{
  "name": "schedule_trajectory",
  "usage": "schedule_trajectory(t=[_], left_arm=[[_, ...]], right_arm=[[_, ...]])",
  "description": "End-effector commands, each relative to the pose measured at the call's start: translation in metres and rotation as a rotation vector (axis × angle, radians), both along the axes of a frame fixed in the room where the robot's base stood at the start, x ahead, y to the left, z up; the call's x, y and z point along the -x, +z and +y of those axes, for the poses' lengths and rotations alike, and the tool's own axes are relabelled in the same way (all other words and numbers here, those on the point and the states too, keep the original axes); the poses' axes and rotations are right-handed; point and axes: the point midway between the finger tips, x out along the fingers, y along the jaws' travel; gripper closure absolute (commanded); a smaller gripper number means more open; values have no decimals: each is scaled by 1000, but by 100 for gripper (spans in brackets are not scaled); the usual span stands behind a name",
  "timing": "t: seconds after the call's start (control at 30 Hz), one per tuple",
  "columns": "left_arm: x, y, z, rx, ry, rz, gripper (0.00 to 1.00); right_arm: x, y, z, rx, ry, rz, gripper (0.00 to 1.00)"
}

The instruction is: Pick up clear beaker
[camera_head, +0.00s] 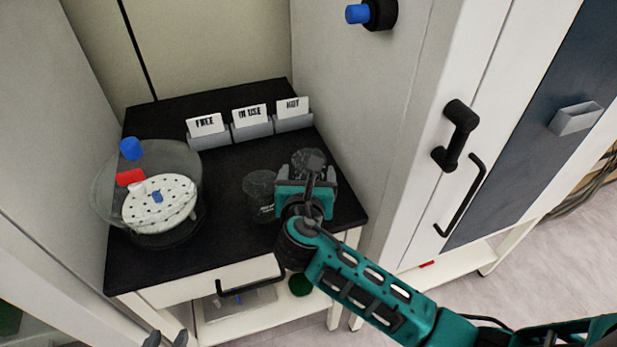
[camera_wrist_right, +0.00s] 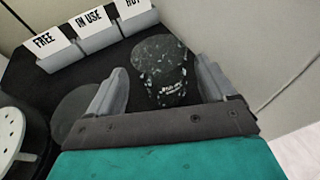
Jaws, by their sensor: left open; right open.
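Two clear beakers stand upright on the black cabinet top. The right-hand beaker (camera_head: 309,159) is partly hidden behind my right gripper (camera_head: 307,183). The other beaker (camera_head: 260,194) stands just to its left. In the right wrist view, the right-hand beaker (camera_wrist_right: 159,70) appears between the two open fingers of my right gripper (camera_wrist_right: 163,82), with space on both sides. The left beaker (camera_wrist_right: 74,110) is outside the left finger, partly covered by it. My left gripper (camera_head: 166,340) shows only dark fingertips at the bottom edge, apart and empty, away from the beakers.
A round clear vessel (camera_head: 180,155) with a perforated white plate (camera_head: 160,205) fills the left of the top. Sign holders (camera_head: 250,130) reading FREE, IN USE and HOT stand at the back. A white machine wall (camera_head: 350,110) rises close on the right.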

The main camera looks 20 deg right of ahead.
Motion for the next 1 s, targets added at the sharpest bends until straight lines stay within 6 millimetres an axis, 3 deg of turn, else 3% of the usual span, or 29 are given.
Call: schedule_trajectory(t=[0.17,0.43,0.73,1.0], left_arm=[[0,-3,0,0,0,1,57],[0,-9,0,-1,1,1,57],[0,-9,0,-1,1,0,57],[-3,-7,0,-1,1,-5,57]], right_arm=[[-12,-4,-4,0,1,0,16],[-46,-15,-16,-1,1,0,16],[-50,-16,-18,-3,1,0,16],[-50,-17,-18,-3,1,0,41]])
